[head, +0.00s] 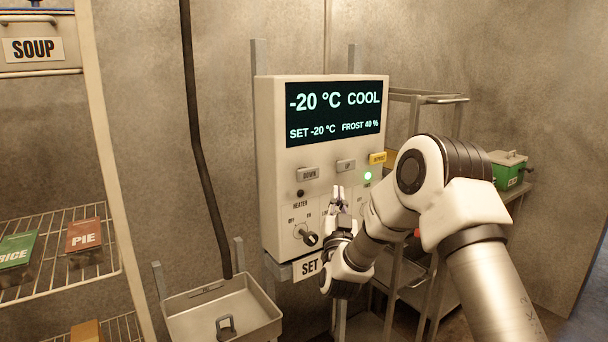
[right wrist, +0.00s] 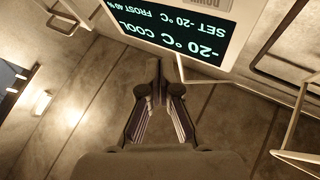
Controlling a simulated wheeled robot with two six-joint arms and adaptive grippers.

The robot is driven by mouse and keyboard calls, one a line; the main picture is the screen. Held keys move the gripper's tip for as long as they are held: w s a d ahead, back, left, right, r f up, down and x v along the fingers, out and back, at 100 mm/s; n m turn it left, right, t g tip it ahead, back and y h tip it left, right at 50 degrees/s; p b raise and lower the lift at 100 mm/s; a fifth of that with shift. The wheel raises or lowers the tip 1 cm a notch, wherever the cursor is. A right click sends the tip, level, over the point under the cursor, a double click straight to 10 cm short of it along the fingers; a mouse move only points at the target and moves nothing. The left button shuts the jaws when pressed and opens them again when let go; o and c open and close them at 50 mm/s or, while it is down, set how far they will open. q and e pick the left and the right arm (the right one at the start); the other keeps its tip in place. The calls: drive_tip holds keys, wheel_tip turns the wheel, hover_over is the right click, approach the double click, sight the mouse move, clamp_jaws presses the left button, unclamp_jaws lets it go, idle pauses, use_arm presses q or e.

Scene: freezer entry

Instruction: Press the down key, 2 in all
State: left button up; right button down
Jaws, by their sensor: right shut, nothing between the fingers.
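The grey DOWN key (head: 308,174) is on the white control panel (head: 268,140), below the dark display (head: 334,114). The display reads -20 °C COOL, SET -20 °C, FROST 40 %. My right gripper (head: 338,192) is shut and empty, in front of the lower panel, below and to the right of the DOWN key. It appears apart from the key. In the right wrist view the shut fingers (right wrist: 160,80) point towards the panel, and the display (right wrist: 190,28) shows upside down. My left gripper is not in view.
An UP key (head: 346,166), a yellow key (head: 377,158), a lit green lamp (head: 367,176) and a heater knob (head: 310,239) share the panel. A metal tray (head: 176,322) is below left. A wire shelf (head: 75,268) stands left, a cart with a green box (head: 507,172) right.

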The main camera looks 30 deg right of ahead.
drive_tip(key=r, duration=0.1)
approach(315, 168)
drive_tip(key=x, duration=0.5)
drive_tip(key=shift+s+d+r, duration=0.2)
idle(0.4)
idle(1.1)
drive_tip(key=shift+w+b, duration=0.3)
drive_tip(key=shift+w, duration=0.15)
